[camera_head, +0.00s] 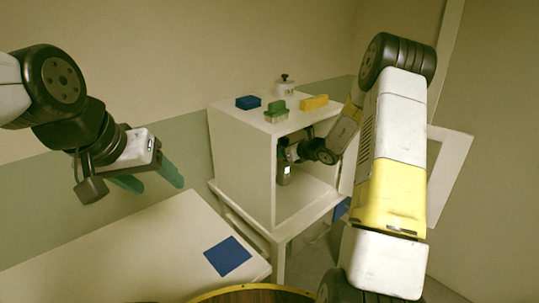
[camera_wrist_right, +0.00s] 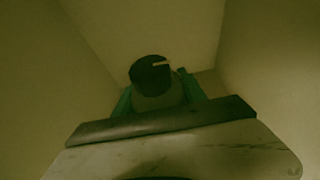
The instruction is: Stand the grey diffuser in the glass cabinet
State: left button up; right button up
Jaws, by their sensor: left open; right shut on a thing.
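The white cabinet (camera_head: 238,155) stands at the centre of the head view, its front open. A pale door panel (camera_head: 452,160) hangs swung out at its right. My right arm reaches in through the front. In the right wrist view my right gripper (camera_wrist_right: 158,97) has its green fingers on either side of the grey diffuser (camera_wrist_right: 151,76), which shows a dark round top. The gripper is shut on it. The diffuser's base is hidden, so I cannot tell whether it touches the cabinet floor. My left gripper (camera_head: 161,181) is open and empty, above the table at the left.
On the cabinet top are a blue block (camera_head: 248,102), a green block (camera_head: 276,110), a yellow block (camera_head: 314,102) and a small lidded jar (camera_head: 285,86). A white table (camera_head: 130,245) with a blue square (camera_head: 227,256) stands at the front left. Cabinet walls lie close around my right gripper.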

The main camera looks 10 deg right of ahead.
jog(key=shift+w+a+f, duration=0.1)
jog(key=shift+w+f, duration=0.05)
jog(key=shift+f, duration=0.4)
jog(key=shift+w+a+f, duration=0.15)
jog(key=shift+w+f, duration=0.05)
jog(key=shift+f, duration=0.4)
jog(key=shift+w+a+f, duration=0.1)
jog(key=shift+w+f, duration=0.05)
jog(key=shift+f, duration=0.5)
jog(key=o, duration=1.5)
jog(key=shift+f, duration=0.1)
jog(key=v, duration=1.2)
jog(key=shift+s, duration=0.1)
